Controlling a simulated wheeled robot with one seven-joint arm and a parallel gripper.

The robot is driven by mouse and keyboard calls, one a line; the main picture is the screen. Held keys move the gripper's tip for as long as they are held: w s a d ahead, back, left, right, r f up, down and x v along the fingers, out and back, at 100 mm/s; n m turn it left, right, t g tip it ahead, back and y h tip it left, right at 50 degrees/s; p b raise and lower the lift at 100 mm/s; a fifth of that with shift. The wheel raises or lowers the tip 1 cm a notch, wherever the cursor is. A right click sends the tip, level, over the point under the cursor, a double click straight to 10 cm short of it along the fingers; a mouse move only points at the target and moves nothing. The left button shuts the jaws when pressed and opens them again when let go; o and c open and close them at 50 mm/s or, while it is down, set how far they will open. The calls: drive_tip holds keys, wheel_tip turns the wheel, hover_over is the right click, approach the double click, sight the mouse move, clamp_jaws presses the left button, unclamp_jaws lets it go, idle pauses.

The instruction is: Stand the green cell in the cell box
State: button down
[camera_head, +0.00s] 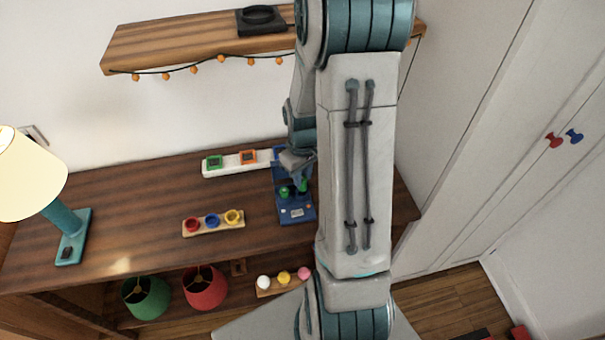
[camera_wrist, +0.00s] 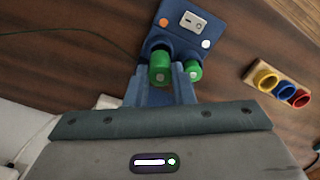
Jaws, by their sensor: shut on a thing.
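The blue cell box (camera_head: 297,214) stands on the wooden top, partly behind my arm. It also shows at the top of the wrist view (camera_wrist: 196,40), with a switch plate on its face. My gripper (camera_head: 303,180) is over the box, shut on a green cell (camera_wrist: 160,70) that is upright between the two blue fingers (camera_wrist: 160,82). The held cell is at a dark blue round socket; I cannot tell whether its lower end is inside. A second green cell (camera_head: 284,192) stands in the box beside it, also seen in the wrist view (camera_wrist: 193,71).
A holder with red, blue and yellow cups (camera_head: 213,222) is left of the box. A white strip with green and orange squares (camera_head: 230,163) lies behind. A lamp (camera_head: 72,236) stands far left. A shelf (camera_head: 190,42) hangs above. The wood between lamp and cups is clear.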

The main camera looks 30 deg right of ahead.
sight(303, 178)
drive_tip(key=shift+f+b, duration=1.65)
drive_tip(key=shift+f, duration=0.3)
drive_tip(key=c, duration=1.2)
unclamp_jaws()
drive_tip(key=shift+o, duration=0.2)
wheel_tip(303, 178, up, 14)
drive_tip(key=shift+f, duration=0.1)
